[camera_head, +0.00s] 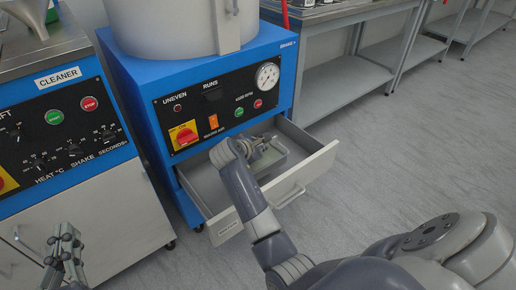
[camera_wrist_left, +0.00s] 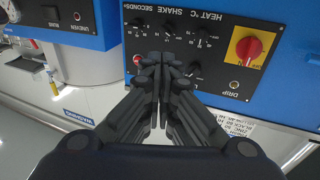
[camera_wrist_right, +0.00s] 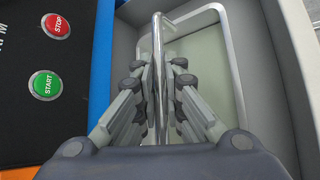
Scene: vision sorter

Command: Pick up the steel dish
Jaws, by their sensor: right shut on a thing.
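The steel dish (camera_head: 279,164) sits inside the open drawer under the blue machine. In the right wrist view it is a shallow rectangular dish (camera_wrist_right: 213,62) with a shiny rounded rim and a pale greenish floor. My right gripper (camera_head: 264,147) reaches into the drawer from above. My arm and gripper hide part of the dish. My left gripper (camera_head: 65,240) is shut and empty, in front of the cleaner cabinet; its fingers (camera_wrist_left: 160,75) are together in its wrist view.
The drawer (camera_head: 307,176) is pulled out, its walls close around the dish. The machine's control panel (camera_head: 222,104) stands just behind it. The cleaner unit (camera_head: 66,125) is at left. The grey floor (camera_head: 420,150) is clear at right, with steel benches (camera_head: 350,85) behind.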

